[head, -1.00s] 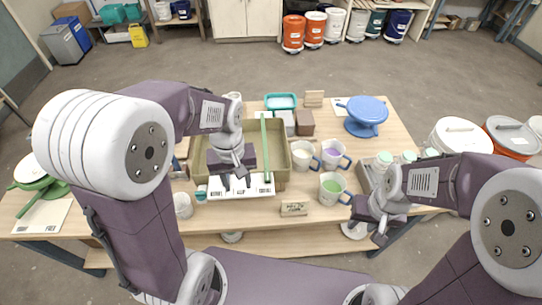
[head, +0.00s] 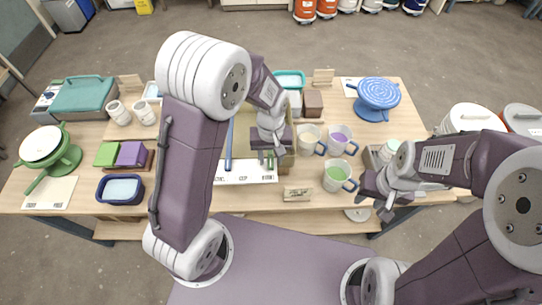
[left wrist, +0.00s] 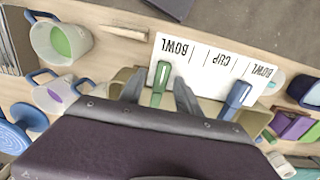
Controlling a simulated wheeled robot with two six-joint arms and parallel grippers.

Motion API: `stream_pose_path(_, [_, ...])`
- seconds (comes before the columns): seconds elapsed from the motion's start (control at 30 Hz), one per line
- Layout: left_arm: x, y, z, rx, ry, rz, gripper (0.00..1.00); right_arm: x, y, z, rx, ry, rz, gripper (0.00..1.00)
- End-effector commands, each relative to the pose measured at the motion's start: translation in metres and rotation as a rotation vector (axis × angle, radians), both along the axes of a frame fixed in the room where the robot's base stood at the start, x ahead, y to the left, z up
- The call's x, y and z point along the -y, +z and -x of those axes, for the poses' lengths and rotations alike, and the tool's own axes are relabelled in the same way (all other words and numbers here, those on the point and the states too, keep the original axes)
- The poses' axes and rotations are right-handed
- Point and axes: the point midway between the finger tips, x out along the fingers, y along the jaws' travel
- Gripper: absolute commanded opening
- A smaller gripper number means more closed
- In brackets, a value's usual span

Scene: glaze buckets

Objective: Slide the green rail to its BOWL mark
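The green rail (left wrist: 160,85) shows its end in the left wrist view, close to the BOWL label at the left end of the white card (left wrist: 205,62). My left gripper (left wrist: 162,77) is open, one finger on each side of that end; contact is unclear. In the head view my left gripper (head: 267,160) hangs over the right part of the olive bin (head: 287,160) and hides the green rail. The blue rail (head: 229,145) lies nearer the card's left end; it also shows in the left wrist view (left wrist: 236,98). My right gripper (head: 384,206) is empty at the table's front right.
Mugs with purple (head: 338,139) and green (head: 337,178) contents stand right of the bin. A small wooden sign (head: 297,194) lies in front. A blue banding wheel (head: 377,96) stands at the back right. A purple block (head: 132,154) and a blue tub (head: 120,189) are left.

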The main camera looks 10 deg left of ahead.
Motion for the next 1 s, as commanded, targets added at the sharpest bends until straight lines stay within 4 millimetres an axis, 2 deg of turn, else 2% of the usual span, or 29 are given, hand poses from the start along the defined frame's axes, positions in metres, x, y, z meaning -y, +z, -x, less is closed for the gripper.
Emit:
stream_pose_path(0.2, [-0.0001, -0.0007, 0.0001, 0.0, 0.0, 0.0, 0.4, 0.0, 0.0001, 0.0002, 0.0, 0.0, 0.0, 0.36])
stream_pose_path(0.33, [0.0, -0.0006, 0.0, 0.0, 0.0, 0.0, 0.04, 0.0, 0.0, 0.0002, 0.0, 0.0, 0.0, 0.36])
stream_pose_path(0.37, [0.0, -0.0006, -0.0001, 0.0, 0.0, 0.0, 0.0, 0.0, 0.0, 0.0002, 0.0, 0.0, 0.0, 0.36])
stream_pose_path(1.0, [0.0001, 0.0005, -0.0009, 0.003, 0.0, 0.0, 0.0, 0.0, 0.0003, 0.0001, 0.0, 0.0, 0.0, 0.36])
